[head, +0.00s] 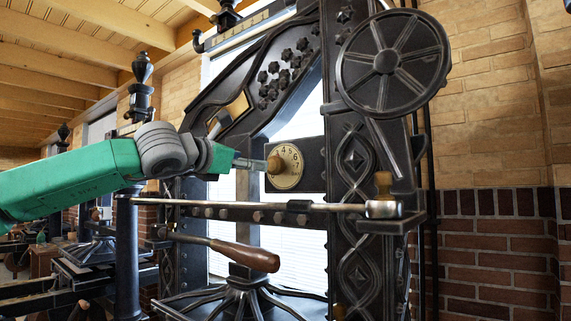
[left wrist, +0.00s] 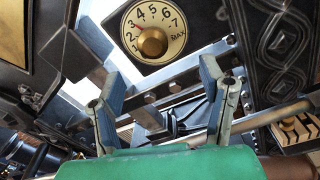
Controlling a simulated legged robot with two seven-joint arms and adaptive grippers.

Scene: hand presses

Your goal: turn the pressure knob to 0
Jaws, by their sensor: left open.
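The pressure knob is a round brass-coloured knob (head: 274,164) on a cream dial (head: 291,177), fixed to a dark plate of the press. In the left wrist view the knob (left wrist: 152,43) sits at the dial's centre, with the numbers 3 to 7 and MAX readable (left wrist: 175,45). A small reddish mark seems to lie near the 3; the lower numbers are hard to read. My left gripper (head: 258,165) comes in from the left with its tips close to the knob. In the left wrist view its fingers (left wrist: 162,72) are apart and empty, below the knob. My right gripper is out of view.
A large spoked wheel (head: 388,62) is at the upper right. A metal bar (head: 260,206) runs across below the dial, and a wooden-handled lever (head: 245,256) lies lower. The ornate black press column (head: 358,240) stands right of the dial.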

